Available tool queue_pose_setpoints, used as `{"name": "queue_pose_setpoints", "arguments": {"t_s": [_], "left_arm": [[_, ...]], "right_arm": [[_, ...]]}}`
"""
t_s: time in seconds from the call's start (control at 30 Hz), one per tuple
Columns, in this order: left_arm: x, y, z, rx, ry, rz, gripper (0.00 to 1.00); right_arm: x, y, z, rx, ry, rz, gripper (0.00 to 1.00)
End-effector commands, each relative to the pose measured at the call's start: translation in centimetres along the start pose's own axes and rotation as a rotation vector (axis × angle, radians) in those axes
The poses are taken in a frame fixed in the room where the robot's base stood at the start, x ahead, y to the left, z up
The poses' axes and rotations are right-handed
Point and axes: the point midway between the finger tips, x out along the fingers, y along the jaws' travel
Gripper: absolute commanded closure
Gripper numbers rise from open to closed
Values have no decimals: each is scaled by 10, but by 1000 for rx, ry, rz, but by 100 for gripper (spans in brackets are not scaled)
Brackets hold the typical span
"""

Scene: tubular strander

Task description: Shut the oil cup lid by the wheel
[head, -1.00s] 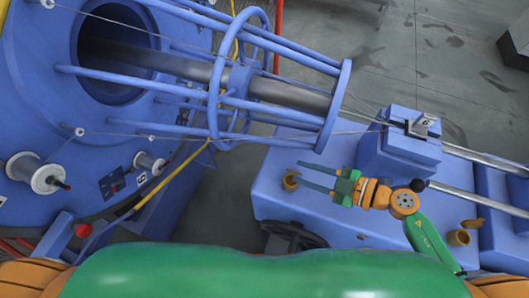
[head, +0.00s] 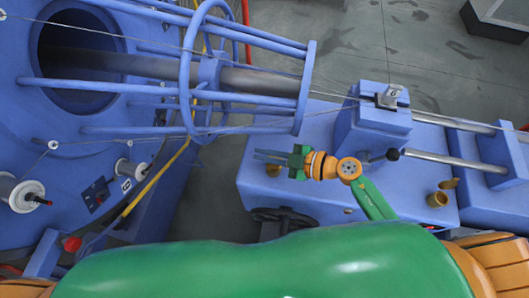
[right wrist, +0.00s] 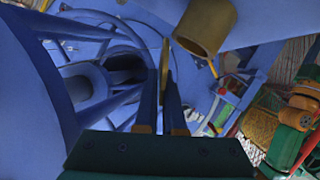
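The oil cup by the wheel is a small brass cup (head: 273,170) on the blue machine bed, just below my right fingertips in the head view. In the right wrist view a brass cup (right wrist: 206,27) shows at top centre. A thin brass lid (right wrist: 165,58) stands edge-on beside it, apparently raised. My right gripper (head: 257,156) points left over the cup. In the wrist view its dark fingers (right wrist: 163,78) are close together with a narrow gap, and the lid's edge shows between them. I cannot tell whether they touch it. My left gripper is out of view.
A dark handwheel (head: 284,218) is at the bed's front. Another brass cup (head: 437,199) with a raised lid (head: 449,183) is farther right. A blue block (head: 370,130) and a black-knobbed lever (head: 393,154) stand close to my right arm. The strander cage (head: 300,88) is behind.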

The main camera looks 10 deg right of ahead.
Motion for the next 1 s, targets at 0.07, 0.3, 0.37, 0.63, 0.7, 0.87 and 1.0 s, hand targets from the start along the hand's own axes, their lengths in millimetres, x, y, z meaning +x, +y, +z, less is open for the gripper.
{"name": "queue_pose_setpoints", "arguments": {"t_s": [0.07, 0.3, 0.37, 0.63, 0.7, 0.87, 1.0], "left_arm": [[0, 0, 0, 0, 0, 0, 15], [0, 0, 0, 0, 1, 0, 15], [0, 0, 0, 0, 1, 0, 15], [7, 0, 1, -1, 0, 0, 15], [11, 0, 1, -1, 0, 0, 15], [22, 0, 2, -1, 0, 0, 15], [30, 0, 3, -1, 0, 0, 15]], "right_arm": [[0, 0, 0, 1, 0, 0, 100], [0, -3, 0, -40, -1, 16, 100], [0, -4, 0, -66, -1, 27, 100], [1, -14, 4, -243, -2, 101, 100], [2, -17, 5, -293, -1, 122, 100], [3, -22, 7, -395, 0, 164, 100], [3, -25, 9, -469, -1, 194, 100]]}}
